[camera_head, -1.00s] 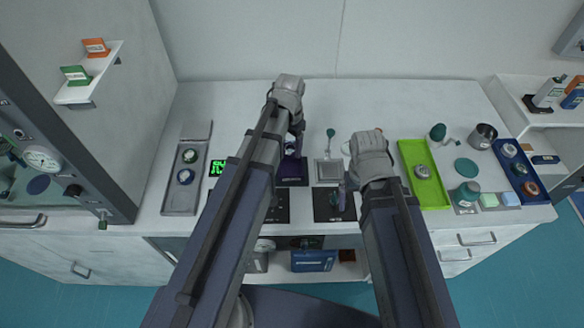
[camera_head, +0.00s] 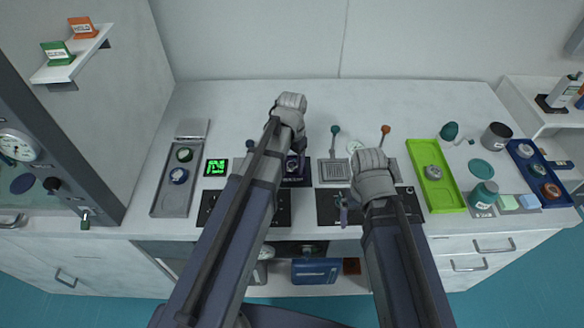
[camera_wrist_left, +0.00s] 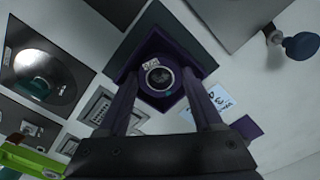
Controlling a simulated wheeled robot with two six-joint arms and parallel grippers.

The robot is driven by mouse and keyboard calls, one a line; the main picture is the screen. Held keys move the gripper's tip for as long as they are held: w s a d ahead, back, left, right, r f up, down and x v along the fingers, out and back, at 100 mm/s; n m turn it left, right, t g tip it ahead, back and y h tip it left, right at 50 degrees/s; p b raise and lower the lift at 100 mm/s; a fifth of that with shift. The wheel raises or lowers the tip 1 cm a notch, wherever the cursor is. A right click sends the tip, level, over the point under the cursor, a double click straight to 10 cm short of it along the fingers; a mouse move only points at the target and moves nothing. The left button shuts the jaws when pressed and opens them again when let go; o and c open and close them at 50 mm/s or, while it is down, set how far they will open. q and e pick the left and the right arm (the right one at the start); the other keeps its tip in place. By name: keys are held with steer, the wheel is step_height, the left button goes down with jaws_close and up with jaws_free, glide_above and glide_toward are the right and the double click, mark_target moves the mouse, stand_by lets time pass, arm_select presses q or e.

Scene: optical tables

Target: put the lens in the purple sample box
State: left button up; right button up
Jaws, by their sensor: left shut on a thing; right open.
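The lens (camera_wrist_left: 158,76), a small round glass disc in a dark ring, shows in the left wrist view between the tips of my left gripper (camera_wrist_left: 160,88). My left gripper is shut on it. Behind it lies the purple sample box (camera_wrist_left: 193,56), a dark purple square on a dark mat; the lens lines up with its middle. I cannot tell whether the lens touches the box. In the head view my left gripper (camera_head: 294,163) is over the box (camera_head: 291,182) and hides most of it. My right gripper (camera_head: 346,205) is open, low over a black panel.
A grey tray (camera_head: 163,200) with two round parts stands left, beside a green-lit display (camera_head: 215,167). A lime green tray (camera_head: 452,196) and a blue tray (camera_head: 518,160) stand right. Knobbed stalks (camera_head: 335,130) rise behind the grippers. The table's back strip is clear.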

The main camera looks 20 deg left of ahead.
mark_target(292, 165)
arm_select(q)
steer(key=shift+f, duration=0.1)
arm_select(e)
steer(key=shift+f, duration=0.1)
arm_select(q)
steer(key=shift+f, duration=0.1)
arm_select(e)
steer(key=shift+f, duration=0.15)
arm_select(q)
steer(key=shift+f, duration=0.15)
arm_select(e)
steer(key=shift+f, duration=0.15)
arm_select(q)
steer(key=o, duration=1.3)
steer(key=shift+c, duration=0.2)
steer(key=shift+r, duration=0.3)
arm_select(e)
steer(key=shift+r, duration=0.3)
arm_select(q)
step_height(292, 165, up, 12)
steer(key=p, duration=1.2)
arm_select(e)
step_height(292, 165, up, 12)
